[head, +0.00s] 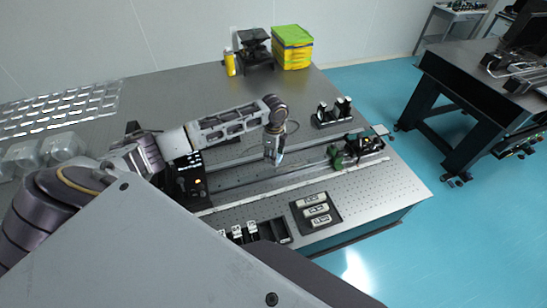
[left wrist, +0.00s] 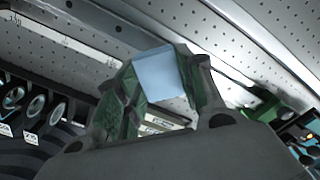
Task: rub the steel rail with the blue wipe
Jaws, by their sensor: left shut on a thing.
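My left gripper (head: 276,157) is over the optical table, pointing down at the steel rail (head: 310,166) that runs across the table's front part. In the left wrist view the gripper (left wrist: 165,90) is shut on the blue wipe (left wrist: 161,73), which shows as a pale blue face between its two fingers. In the head view only a small bit of the wipe (head: 279,157) shows at the fingertips. The rail (left wrist: 262,38) also runs past the fingers in the left wrist view. I cannot tell whether the wipe touches the rail. My right gripper is not in view.
Green-mounted optics (head: 337,157) stand at the rail's right part. A black device with lit displays (head: 188,178) stands at its left. A dark tray with several labelled blocks (head: 316,212) lies in front. Black mounts (head: 333,112), a yellow bottle (head: 230,63) and yellow-green bins (head: 292,48) are farther back.

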